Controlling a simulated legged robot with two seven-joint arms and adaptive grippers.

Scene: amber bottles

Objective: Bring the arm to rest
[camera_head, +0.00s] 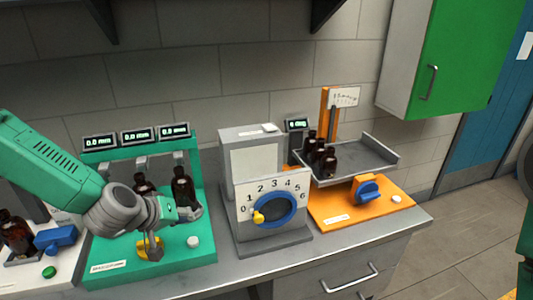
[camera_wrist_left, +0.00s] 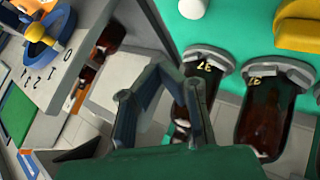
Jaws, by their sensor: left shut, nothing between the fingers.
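My left arm comes in from the left in the head view. Its gripper (camera_head: 152,258) hangs over the front of the green station (camera_head: 105,272), near a yellow knob (camera_head: 143,247). In the left wrist view the fingers (camera_wrist_left: 155,70) meet at the tips, shut and empty. Amber bottles stand in the station: one (camera_head: 183,187) at its right and another (camera_head: 143,188) partly behind my wrist. Two bottles show in the wrist view, one (camera_wrist_left: 278,125) on the right and one (camera_wrist_left: 186,105) partly behind the fingers. My right gripper is out of view.
A grey dial box (camera_head: 243,180) with a blue and yellow dial (camera_head: 272,210) stands right of the station. Further right, an orange station (camera_head: 335,211) carries a grey tray (camera_head: 372,150) with several bottles. An amber bottle (camera_head: 15,232) stands at far left. Floor (camera_head: 455,240) shows at the right.

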